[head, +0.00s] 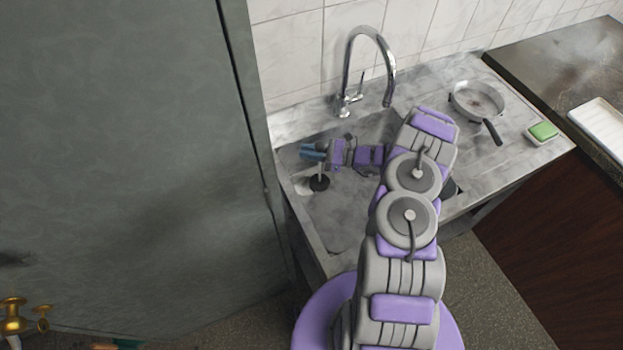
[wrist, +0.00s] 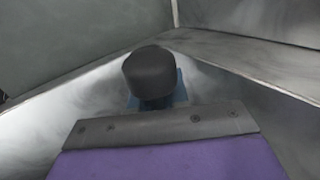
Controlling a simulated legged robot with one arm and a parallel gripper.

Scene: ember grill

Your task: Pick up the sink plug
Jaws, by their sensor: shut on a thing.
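The sink plug (head: 319,184) shows in the head view as a black disc with a thin upright stem, in the left part of the steel sink. My gripper (head: 312,152), with blue fingers, is at the top of that stem, inside the sink area. In the wrist view a dark rounded knob (wrist: 150,73), likely the plug's top, sits between or in front of the blue fingertips (wrist: 160,95). The fingers are shut on it. I cannot tell whether the disc touches the sink floor.
The steel sink (head: 335,235) has a chrome tap (head: 350,75) behind it and walls close around my gripper. A pan (head: 477,100) and a green sponge (head: 543,131) lie on the drainboard to the right. A tall grey-green panel (head: 130,150) stands close on the left.

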